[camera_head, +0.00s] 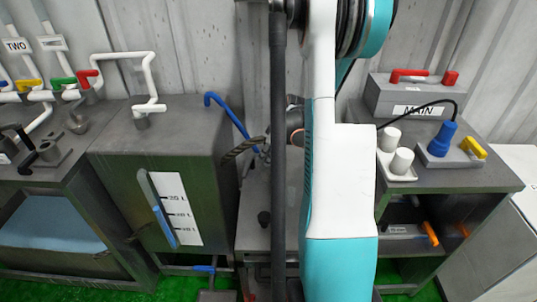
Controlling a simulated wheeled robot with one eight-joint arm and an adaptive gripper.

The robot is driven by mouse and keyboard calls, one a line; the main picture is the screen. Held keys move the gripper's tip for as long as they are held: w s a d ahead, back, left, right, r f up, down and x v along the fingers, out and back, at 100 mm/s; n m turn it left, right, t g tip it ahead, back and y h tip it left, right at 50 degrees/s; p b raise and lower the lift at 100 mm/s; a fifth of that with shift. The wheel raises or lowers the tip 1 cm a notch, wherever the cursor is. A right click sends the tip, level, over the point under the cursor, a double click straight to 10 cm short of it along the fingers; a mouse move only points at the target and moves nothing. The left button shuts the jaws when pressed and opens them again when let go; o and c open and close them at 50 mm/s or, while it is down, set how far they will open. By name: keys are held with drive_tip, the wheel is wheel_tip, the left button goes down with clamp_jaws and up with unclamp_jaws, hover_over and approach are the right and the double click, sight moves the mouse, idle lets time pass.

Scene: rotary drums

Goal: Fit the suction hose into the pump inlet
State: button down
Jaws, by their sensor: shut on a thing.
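My gripper (262,150) is small in the picture, beside the right side of the grey tank and partly behind a dark vertical bar. It is shut on what looks like a dark ribbed hose (242,148), whose visible piece slants down to the left against the tank. A blue curved pipe (230,115) from the tank top runs down close to my gripper; I cannot tell whether they touch. My white and teal arm covers the middle of the view.
The grey tank (125,185) with a level gauge (176,208) stands left. A bench (470,180) at right carries a box marked MAIN (415,97), a blue plug (442,138) and white knobs (402,161). White pipes (122,56) with coloured valves are at upper left.

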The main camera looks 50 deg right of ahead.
drive_tip(key=shift+f, duration=0.1)
drive_tip(key=c, duration=1.2)
unclamp_jaws()
drive_tip(key=v, duration=1.2)
drive_tip(key=shift+w+a, duration=0.1)
